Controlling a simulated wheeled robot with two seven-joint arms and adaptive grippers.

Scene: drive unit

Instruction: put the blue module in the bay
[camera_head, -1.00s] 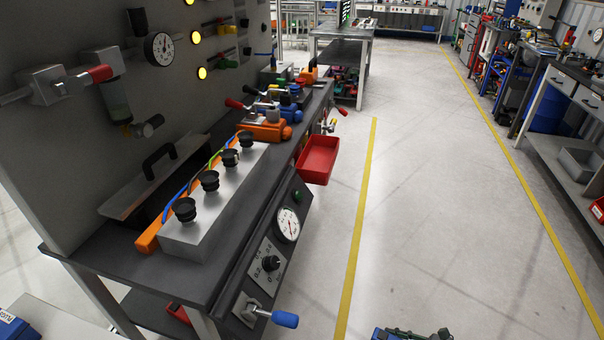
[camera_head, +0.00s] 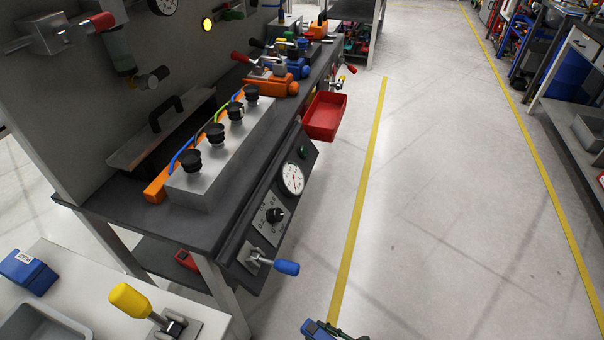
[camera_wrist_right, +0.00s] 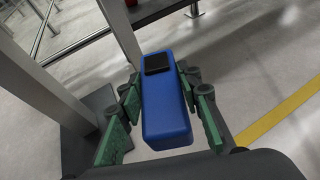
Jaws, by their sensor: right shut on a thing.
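A blue module (camera_wrist_right: 165,105) with a black panel on its face is held between the green-padded fingers of my right gripper (camera_wrist_right: 165,110) in the right wrist view. In the head view my right gripper (camera_head: 338,333) shows only at the bottom edge, with blue (camera_head: 312,330) at its left. It is over the floor, apart from the dark bench (camera_head: 225,215). Behind the silver block on the bench, a grey plate with a black handle (camera_head: 166,113) leans by a dark recess; I cannot tell whether this is the bay. My left gripper is not in view.
A silver block (camera_head: 205,185) with black knobs stands on the bench. A blue-handled lever (camera_head: 287,268) and a red bin (camera_head: 325,117) stick out from its front. A white table (camera_head: 75,290) at lower left holds a blue box (camera_head: 28,272) and a yellow-handled lever (camera_head: 130,300).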

